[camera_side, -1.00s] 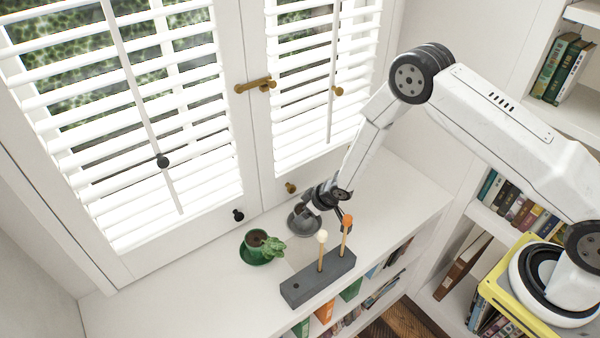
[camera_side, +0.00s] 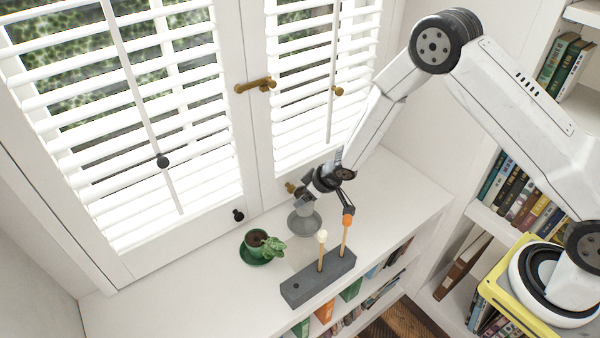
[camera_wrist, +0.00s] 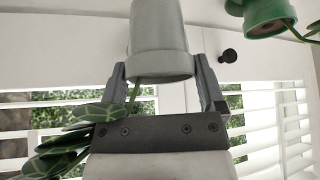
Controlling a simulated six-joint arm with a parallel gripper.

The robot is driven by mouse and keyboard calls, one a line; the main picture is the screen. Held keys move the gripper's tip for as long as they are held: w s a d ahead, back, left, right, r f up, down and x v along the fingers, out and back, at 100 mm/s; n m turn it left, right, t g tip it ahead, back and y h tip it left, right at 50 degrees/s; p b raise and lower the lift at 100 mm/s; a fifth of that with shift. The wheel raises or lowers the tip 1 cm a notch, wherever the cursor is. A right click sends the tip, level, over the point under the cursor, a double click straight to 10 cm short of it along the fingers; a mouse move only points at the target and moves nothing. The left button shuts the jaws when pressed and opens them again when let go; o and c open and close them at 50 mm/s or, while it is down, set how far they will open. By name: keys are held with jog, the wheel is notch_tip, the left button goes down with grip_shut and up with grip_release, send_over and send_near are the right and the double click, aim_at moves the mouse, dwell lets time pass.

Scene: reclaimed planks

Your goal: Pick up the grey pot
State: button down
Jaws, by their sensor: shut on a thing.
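The grey pot (camera_wrist: 158,38) is between the two fingers of my gripper (camera_wrist: 160,72) in the wrist view, which shows the scene upside down. The fingers are shut on it near its rim. Green patterned leaves (camera_wrist: 72,132) show beside the gripper in that view. In the side view the grey pot (camera_side: 304,208) hangs from my gripper (camera_side: 311,198) just above a grey saucer (camera_side: 309,229), apart from it. The gripper hides part of the pot.
A green pot (camera_side: 256,238) with a leafy plant stands on a green saucer to the left; it also shows in the wrist view (camera_wrist: 262,14). A grey block (camera_side: 318,279) with upright sticks stands in front. Shuttered windows (camera_side: 140,130) are behind. The shelf top is clear at far left.

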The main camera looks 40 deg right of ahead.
aim_at(296, 191)
jog(key=shift+r, duration=1.75)
jog(key=shift+r, duration=0.25)
jog(key=shift+r, duration=1.1)
jog(key=shift+r, duration=0.15)
jog(key=shift+f, duration=0.2)
jog(key=shift+w+a+f+m+h, duration=0.15)
jog(key=shift+a+f+m, duration=0.05)
jog(key=shift+f, duration=0.2)
jog(key=shift+w+a+f+m+h, duration=0.1)
jog(key=shift+a+f+m+h, duration=0.1)
jog(key=shift+f, duration=0.2)
jog(key=shift+w+a+f+m+h, duration=0.1)
jog(key=shift+f+m+h, duration=0.15)
jog(key=shift+f+m, duration=0.65)
jog(key=shift+f+t+h, duration=0.3)
jog(key=shift+f, duration=1.1)
jog(key=shift+s+d+f+m+h, duration=0.2)
jog(key=shift+f+m, duration=0.2)
jog(key=shift+f, duration=0.3)
jog(key=shift+s+d+f+m+h, duration=0.1)
jog(key=shift+s+d+f+m, duration=0.1)
jog(key=shift+f+m, duration=0.35)
